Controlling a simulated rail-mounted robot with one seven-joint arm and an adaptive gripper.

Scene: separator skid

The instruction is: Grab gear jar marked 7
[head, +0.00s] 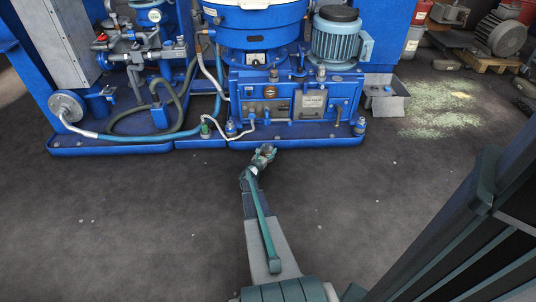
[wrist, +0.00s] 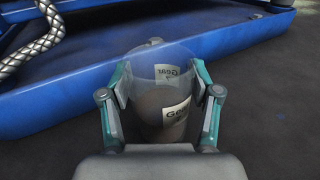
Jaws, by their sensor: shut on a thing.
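A clear jar (wrist: 150,105) with dark contents stands upright between the fingers of my gripper (wrist: 161,84) in the wrist view. Its white label reads "Gear"; the rest of the label is cut off, so I cannot read a number. Both fingers press on the jar's sides, and the gripper is shut on it. In the head view my gripper (head: 264,154) is low in front of the blue skid; the jar is too small there to make out clearly.
The blue skid base (head: 300,136) has a raised edge just beyond my gripper. A braided hose (wrist: 36,42) lies at upper left in the wrist view. The dark floor in front is clear.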

